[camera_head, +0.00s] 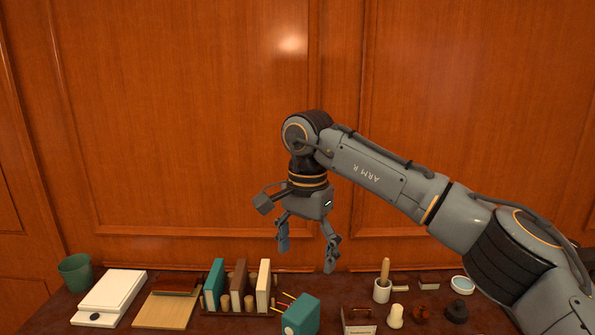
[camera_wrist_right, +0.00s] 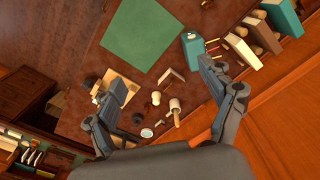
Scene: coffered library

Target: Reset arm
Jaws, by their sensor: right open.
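My right gripper (camera_head: 306,254) hangs from the raised right arm in the head view, above the back of the table. Its two fingers are spread and nothing is between them. The right wrist view shows the same open gripper (camera_wrist_right: 168,92) with the table and small objects beyond it. The fingers are apart from the things on the table. My left gripper is not in view.
Along the table (camera_head: 60,312) stand a green cup (camera_head: 75,271), a white scale (camera_head: 108,297), a wooden board (camera_head: 166,309), a book rack with a teal book (camera_head: 215,284), a teal box (camera_head: 301,315) and a mortar (camera_head: 382,291). A wood-panelled wall (camera_head: 190,120) rises behind. A green mat (camera_wrist_right: 141,34) lies clear.

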